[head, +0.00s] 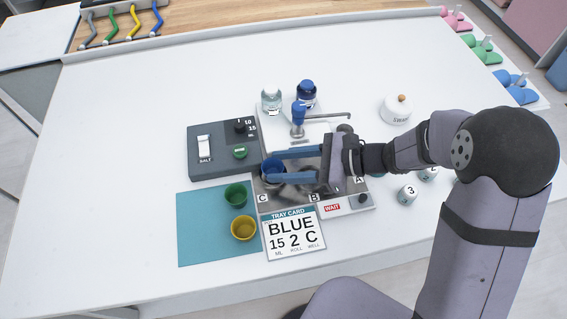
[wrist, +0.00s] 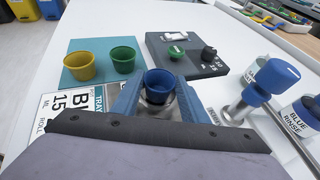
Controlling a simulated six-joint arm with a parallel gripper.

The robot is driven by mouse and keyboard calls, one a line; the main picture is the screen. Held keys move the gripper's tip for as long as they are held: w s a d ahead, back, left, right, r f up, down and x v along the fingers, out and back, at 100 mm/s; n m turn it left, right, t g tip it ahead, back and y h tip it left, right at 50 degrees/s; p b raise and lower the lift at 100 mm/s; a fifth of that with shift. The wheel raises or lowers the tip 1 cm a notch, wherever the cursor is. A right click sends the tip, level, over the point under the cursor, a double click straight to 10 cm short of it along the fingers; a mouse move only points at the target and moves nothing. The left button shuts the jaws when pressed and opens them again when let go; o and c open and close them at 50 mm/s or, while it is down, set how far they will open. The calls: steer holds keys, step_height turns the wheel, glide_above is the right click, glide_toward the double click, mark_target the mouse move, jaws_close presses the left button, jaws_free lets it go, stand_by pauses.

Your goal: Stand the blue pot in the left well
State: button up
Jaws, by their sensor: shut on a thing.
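The blue pot (head: 272,168) is between the fingertips of my gripper (head: 271,168), over the leftmost position of the grey metal tray, by the letter C. In the wrist view the pot (wrist: 160,84) is upright and open-topped between the two blue fingers (wrist: 158,92). My gripper is shut on it. The left well is hidden under the pot and fingers, so I cannot tell whether the pot's base touches it. The tray (head: 262,198) is marked C, B and A from left to right; my gripper covers much of its middle.
Green (head: 236,194) and yellow (head: 242,228) pots stand on a teal mat (head: 200,230). A dark switch box (head: 215,165) is close behind the left well. A tray card (head: 291,236) reads BLUE 15 2 C. A blue-topped dispenser (head: 298,117) and bottles stand behind. The left table is clear.

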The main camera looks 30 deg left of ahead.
steer(key=shift+f, duration=0.2)
steer(key=o, duration=0.7)
steer(key=shift+o, duration=0.2)
steer(key=shift+r, duration=0.1)
steer(key=shift+p+v, duration=2.6)
steer(key=shift+v, duration=2.9)
